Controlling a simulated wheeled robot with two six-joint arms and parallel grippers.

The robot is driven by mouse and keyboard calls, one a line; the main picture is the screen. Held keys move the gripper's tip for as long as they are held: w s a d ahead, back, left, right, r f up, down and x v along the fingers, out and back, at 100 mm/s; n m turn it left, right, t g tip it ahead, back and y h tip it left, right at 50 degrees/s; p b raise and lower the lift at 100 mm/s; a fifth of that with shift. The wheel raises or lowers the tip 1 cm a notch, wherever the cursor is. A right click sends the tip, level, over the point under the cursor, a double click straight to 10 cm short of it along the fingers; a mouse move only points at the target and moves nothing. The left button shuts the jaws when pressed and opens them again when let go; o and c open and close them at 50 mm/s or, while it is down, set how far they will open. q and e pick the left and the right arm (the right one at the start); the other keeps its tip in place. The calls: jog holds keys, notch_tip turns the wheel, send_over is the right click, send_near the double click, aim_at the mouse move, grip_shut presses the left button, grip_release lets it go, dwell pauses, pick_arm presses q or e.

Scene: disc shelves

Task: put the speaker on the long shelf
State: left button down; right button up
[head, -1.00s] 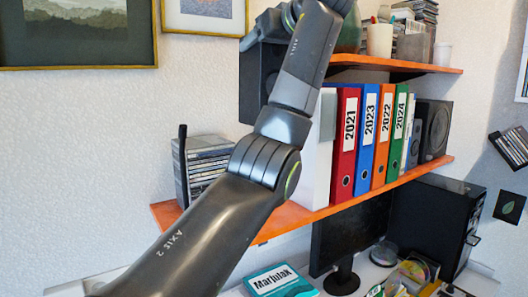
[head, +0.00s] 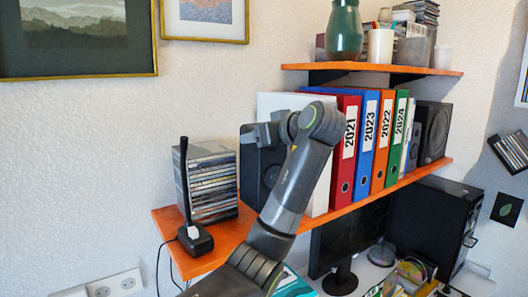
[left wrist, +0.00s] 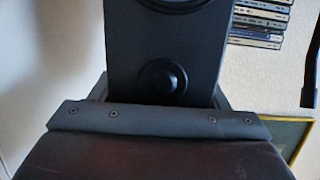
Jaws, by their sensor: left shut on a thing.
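The dark speaker (head: 262,172) is upright at the long lower orange shelf (head: 233,232), between the CD stack and the white binder. My left gripper (head: 263,133) is shut on it at its upper part. In the left wrist view the speaker (left wrist: 203,45) shows its round cones beyond the jaw. My left arm hides the speaker's lower right part in the head view, so I cannot tell whether its base touches the shelf. A second dark speaker (head: 434,133) stands at the shelf's right end. My right gripper is not in view.
A CD stack (head: 212,182) and a small black device with an upright stick (head: 195,238) stand on the shelf's left end. White, red, blue, orange and green binders (head: 348,150) stand to the right. A shorter upper shelf (head: 400,69) holds a green vase (head: 344,30).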

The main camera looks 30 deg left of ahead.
pick_arm(q)
jog(key=shift+f+p, duration=0.75)
jog(key=shift+f, duration=1.8)
jog(key=shift+c, duration=1)
grip_release()
jog(key=shift+d+f, duration=0.1)
jog(key=b, duration=0.5)
send_near(264, 157)
jog(key=w, duration=0.3)
jog(key=shift+w+a+f, duration=0.2)
jog(key=shift+a+f, duration=0.2)
jog(key=shift+f, duration=0.05)
